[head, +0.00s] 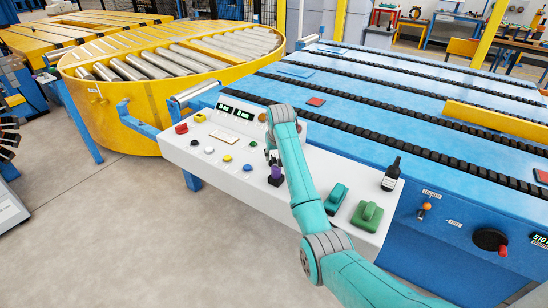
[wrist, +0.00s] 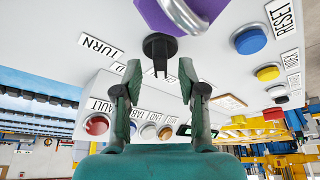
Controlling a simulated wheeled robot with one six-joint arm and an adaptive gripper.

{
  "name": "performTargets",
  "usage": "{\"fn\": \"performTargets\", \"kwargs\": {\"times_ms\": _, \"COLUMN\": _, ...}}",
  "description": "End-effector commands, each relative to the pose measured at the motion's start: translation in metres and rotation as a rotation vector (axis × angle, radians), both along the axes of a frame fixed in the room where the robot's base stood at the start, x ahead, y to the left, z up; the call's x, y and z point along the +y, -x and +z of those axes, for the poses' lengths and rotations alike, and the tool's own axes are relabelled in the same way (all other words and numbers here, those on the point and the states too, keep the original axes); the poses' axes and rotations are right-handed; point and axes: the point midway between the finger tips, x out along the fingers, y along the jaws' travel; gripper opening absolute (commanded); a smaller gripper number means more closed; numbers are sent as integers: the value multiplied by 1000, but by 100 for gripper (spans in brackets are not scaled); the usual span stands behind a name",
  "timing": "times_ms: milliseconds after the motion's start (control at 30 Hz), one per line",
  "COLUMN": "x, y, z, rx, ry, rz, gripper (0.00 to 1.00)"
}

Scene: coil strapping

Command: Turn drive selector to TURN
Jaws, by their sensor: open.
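My gripper (wrist: 160,88) is open, with its two teal-and-black fingers apart and nothing held between them. A black round knob with a narrow forked end (wrist: 160,50) lies just beyond the fingertips, roughly centred on the gap; it looks like the drive selector. The TURN label (wrist: 101,46) is to its left on the white panel. The selector's exact setting cannot be told.
The white control panel (head: 225,165) has several coloured buttons, lamps and small displays. A yellow roller turntable (head: 120,115) is behind left, a blue conveyor (head: 350,90) behind right.

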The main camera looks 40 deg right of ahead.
Motion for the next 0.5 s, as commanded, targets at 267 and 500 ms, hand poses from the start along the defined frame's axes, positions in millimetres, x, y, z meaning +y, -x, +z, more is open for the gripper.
{"fn": "performTargets", "kwargs": {"times_ms": 267, "x": -3, "y": -7, "z": -17, "rx": -1, "ry": 0, "rz": 0, "gripper": 41}}
{"fn": "performTargets", "kwargs": {"times_ms": 500, "x": -3, "y": -7, "z": -18, "rx": -1, "ry": 0, "rz": 0, "gripper": 41}}
